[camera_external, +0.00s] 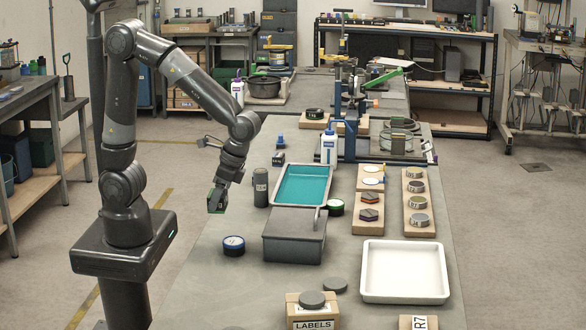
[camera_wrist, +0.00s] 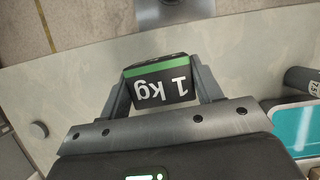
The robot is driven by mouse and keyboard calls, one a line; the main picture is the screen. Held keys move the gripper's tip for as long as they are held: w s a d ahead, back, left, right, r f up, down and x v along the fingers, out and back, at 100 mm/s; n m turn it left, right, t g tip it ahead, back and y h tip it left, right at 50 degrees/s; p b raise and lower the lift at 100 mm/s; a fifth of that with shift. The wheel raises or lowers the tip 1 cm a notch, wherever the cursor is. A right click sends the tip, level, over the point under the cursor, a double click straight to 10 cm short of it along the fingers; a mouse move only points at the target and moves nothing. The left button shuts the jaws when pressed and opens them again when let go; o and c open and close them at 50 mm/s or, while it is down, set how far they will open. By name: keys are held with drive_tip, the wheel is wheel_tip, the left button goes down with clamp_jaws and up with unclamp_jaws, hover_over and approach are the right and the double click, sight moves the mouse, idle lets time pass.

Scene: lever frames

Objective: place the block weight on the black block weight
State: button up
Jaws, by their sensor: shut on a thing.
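My gripper (camera_external: 218,196) is shut on a block weight (camera_wrist: 160,88), which is black with a green stripe and reads "1 kg" upside down in the wrist view. The fingers hold it from both sides. In the external view the gripper hangs at the table's left edge, left of the dark cylinder. A small black block with a white label (camera_external: 278,158) stands on the table behind and to the right of my gripper. It looks like the black block weight, but its text is too small to read.
A dark cylinder (camera_external: 261,187) stands between my gripper and the teal-lined tray (camera_external: 303,185). A closed grey box (camera_external: 294,236) and a blue-and-black round tin (camera_external: 234,246) are nearer the camera. A small blue item (camera_external: 280,143) stands behind the black block.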

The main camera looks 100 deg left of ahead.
drive_tip(key=shift+d+r, duration=0.1)
drive_tip(key=shift+d, duration=0.05)
drive_tip(key=w+a+r+m+y, duration=0.1)
drive_tip(key=w+a+m, duration=0.1)
drive_tip(key=w+a, duration=0.35)
drive_tip(key=w+a+m, duration=0.1)
drive_tip(key=w+a, duration=0.2)
drive_tip(key=a, duration=0.6)
drive_tip(key=w+a+r+m+y, duration=0.15)
drive_tip(key=w+a, duration=0.25)
drive_tip(key=a, duration=0.4)
drive_tip(key=m+t, duration=0.1)
drive_tip(key=m, duration=0.4)
hover_over(276, 153)
drive_tip(key=w+d, duration=0.1)
drive_tip(key=shift+y, duration=0.45)
wheel_tip(276, 153, down, 6)
drive_tip(key=shift+d+r, duration=0.1)
drive_tip(key=shift+r, duration=0.15)
drive_tip(key=shift+f, duration=2)
drive_tip(key=shift+f, duration=0.1)
